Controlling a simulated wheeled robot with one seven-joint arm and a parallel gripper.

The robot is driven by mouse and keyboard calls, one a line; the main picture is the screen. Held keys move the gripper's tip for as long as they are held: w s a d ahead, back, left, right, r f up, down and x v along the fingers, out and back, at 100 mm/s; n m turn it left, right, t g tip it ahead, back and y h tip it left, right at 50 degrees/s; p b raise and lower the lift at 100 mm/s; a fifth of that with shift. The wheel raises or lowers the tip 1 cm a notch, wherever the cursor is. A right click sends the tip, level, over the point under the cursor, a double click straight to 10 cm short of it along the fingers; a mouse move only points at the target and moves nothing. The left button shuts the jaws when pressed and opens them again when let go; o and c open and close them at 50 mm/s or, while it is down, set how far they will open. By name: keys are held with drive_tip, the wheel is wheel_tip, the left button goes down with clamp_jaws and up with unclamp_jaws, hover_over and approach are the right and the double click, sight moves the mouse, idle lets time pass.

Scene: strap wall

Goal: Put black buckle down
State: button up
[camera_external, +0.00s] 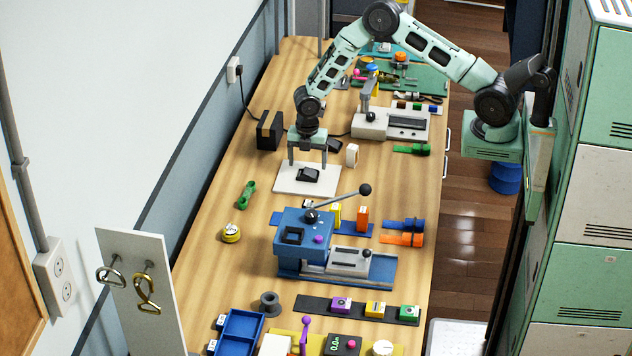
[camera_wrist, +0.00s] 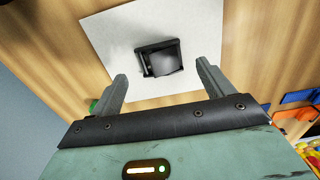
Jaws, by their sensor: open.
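The black buckle (camera_external: 308,174) lies on a white sheet (camera_external: 290,187) on the wooden table. In the wrist view the buckle (camera_wrist: 160,58) rests on the white sheet (camera_wrist: 108,42), between and just beyond the fingertips. My gripper (camera_external: 307,160) is above the sheet and points down, with its two fingers spread on either side of the buckle. In the wrist view my gripper (camera_wrist: 163,75) is open, and bare sheet shows between each finger and the buckle.
A black box (camera_external: 270,130) stands behind to the left, and a white roll (camera_external: 352,155) stands to the right. A blue lever press (camera_external: 305,235) is in front. Bare table surrounds the sheet.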

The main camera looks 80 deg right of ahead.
sight(308, 171)
wheel_tip(308, 171, up, 8)
drive_tip(key=b, duration=0.2)
drive_tip(key=s+a+r+m, duration=0.2)
drive_tip(key=s+a+r, duration=0.3)
drive_tip(key=s+a, duration=0.3)
drive_tip(key=s+a+r+m, duration=0.2)
drive_tip(key=s+a+r, duration=0.4)
drive_tip(key=a, duration=0.4)
drive_tip(key=s+a+r+m, duration=0.1)
drive_tip(key=s+a+m, duration=0.1)
drive_tip(key=s, duration=0.9)
drive_tip(key=s+a+r+m, duration=0.2)
drive_tip(key=s+m, duration=0.2)
drive_tip(key=s, duration=0.8)
drive_tip(key=shift+a+r+y, duration=0.15)
drive_tip(key=shift+r+y, duration=0.1)
drive_tip(key=shift+y, duration=0.05)
drive_tip(key=shift+f+b, duration=0.7)
drive_tip(key=shift+b, duration=0.1)
